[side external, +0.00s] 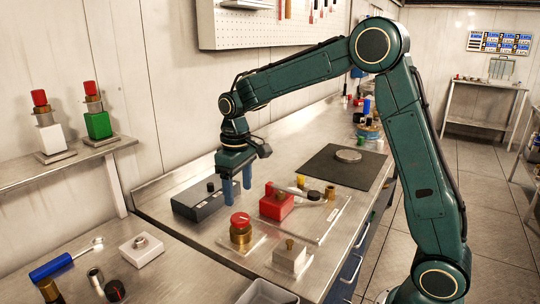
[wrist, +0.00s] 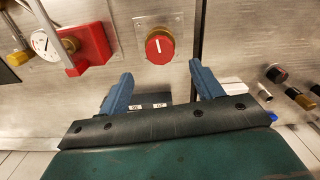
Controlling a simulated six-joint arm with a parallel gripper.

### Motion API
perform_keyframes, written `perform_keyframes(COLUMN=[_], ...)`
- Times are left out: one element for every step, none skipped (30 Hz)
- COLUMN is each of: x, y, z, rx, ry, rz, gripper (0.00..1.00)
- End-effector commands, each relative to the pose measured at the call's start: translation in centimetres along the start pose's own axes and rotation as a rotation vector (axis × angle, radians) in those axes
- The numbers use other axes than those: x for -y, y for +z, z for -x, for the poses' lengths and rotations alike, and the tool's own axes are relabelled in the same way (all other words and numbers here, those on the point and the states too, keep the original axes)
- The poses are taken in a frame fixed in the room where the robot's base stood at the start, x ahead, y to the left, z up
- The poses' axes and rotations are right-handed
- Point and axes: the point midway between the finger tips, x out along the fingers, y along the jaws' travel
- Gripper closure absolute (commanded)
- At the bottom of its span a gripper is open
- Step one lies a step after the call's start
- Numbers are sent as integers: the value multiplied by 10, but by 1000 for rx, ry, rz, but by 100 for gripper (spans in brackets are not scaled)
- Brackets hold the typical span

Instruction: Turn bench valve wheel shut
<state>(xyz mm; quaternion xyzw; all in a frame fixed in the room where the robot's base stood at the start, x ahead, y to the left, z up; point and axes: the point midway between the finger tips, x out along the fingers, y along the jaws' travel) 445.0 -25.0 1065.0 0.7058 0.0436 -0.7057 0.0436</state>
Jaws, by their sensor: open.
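The valve wheel (side external: 240,219) is a round red knob on a brass body, standing on a pale square plate on the steel bench. It also shows in the wrist view (wrist: 160,45), with a white line running up and down on its top. My gripper (side external: 236,192) points down with its blue fingers apart and empty. It is above the bench, near the wheel and apart from it. In the wrist view, the wheel lies beyond the two open fingertips (wrist: 161,72), between them from left to right.
A red block (side external: 277,205) with a lever stands right of the wheel, and a dark box (side external: 197,200) behind left. A pale block with a brass fitting (side external: 289,256) stands in front. A black mat (side external: 342,168) lies farther back. Loose parts (side external: 113,290) sit on the left bench.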

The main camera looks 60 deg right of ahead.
Motion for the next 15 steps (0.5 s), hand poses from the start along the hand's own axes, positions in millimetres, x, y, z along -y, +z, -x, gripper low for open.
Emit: perform_keyframes(x=[0, 0, 0, 0, 0, 0, 0, 0, 0, 0, 0, 0, 0, 0, 0], y=[1, 1, 1, 1, 1, 0, 0, 1, 1, 1, 0, 0, 0, 0, 0], z=[-9, -14, -20, -25, -29, -35, -40, -44, -49, -52, -56, -60, -62, -65, -67], rx=[5, 4, 5, 4, 4, 4, 4, 5, 3, 3, 3, 3, 3, 3, 2], ry=[-1, -1, -1, -1, -1, -1, -1, -1, 0, 0, 0, 0, 0, 0, 0], rz=[0, 0, 0, 0, 0, 0, 0, 0, 0, 0, 0, 0, 0, 0, 0], gripper=[35, 35, 35, 35, 35, 35, 35, 35, 35, 35, 35, 35, 35, 35, 35])
